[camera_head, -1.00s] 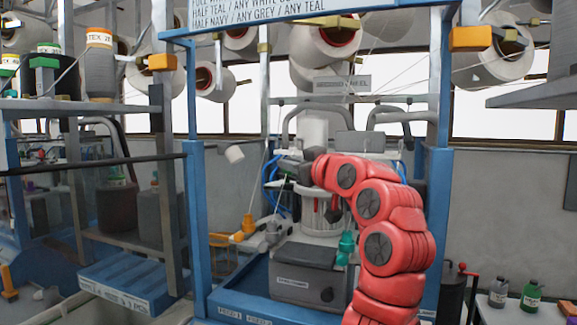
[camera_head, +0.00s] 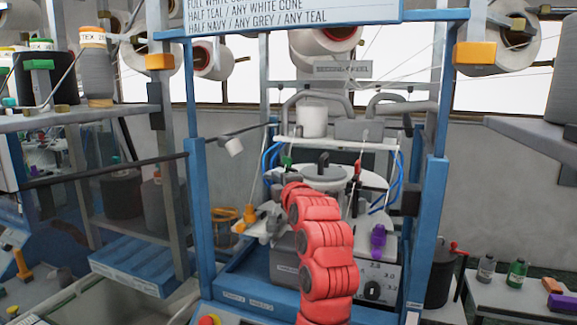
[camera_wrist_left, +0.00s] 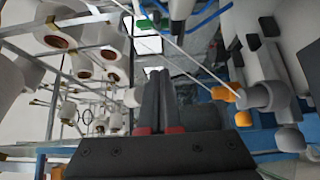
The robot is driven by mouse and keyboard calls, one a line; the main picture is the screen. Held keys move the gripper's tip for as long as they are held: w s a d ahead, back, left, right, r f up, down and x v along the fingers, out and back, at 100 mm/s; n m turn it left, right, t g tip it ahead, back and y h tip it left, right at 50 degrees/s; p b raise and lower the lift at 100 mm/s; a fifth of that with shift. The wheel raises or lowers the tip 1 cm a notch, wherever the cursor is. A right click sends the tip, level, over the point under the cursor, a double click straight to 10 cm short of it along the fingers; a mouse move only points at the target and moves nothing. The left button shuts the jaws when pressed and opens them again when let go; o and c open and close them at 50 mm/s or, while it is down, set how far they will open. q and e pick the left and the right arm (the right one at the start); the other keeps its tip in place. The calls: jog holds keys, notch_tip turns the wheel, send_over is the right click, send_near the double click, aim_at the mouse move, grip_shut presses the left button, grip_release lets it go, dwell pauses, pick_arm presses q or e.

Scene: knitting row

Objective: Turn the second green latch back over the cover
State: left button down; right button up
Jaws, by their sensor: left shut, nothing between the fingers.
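A small green part (camera_head: 287,162), possibly a green latch, stands at the left rear of the round machine head. I cannot tell whether it is the second one or whether it lies over the cover. The pale round cover (camera_head: 372,180) shows behind my red left arm. My left gripper is mostly hidden behind that arm in the head view. In the left wrist view its two dark fingers (camera_wrist_left: 160,75) are together and empty. A blurred green bit (camera_wrist_left: 142,10) shows beyond them at the top. My right gripper is in neither view.
A red-topped part (camera_head: 357,168) stands right of the cover. An orange yarn feeder (camera_head: 250,217) is at left and a purple one (camera_head: 378,240) at right. Blue posts (camera_head: 197,230) flank the machine. Thin yarns run down to the feeders.

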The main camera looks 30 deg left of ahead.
aim_at(287, 166)
pick_arm(q)
jog(key=w+p, duration=0.2)
jog(key=w, duration=0.3)
jog(key=shift+a, duration=0.1)
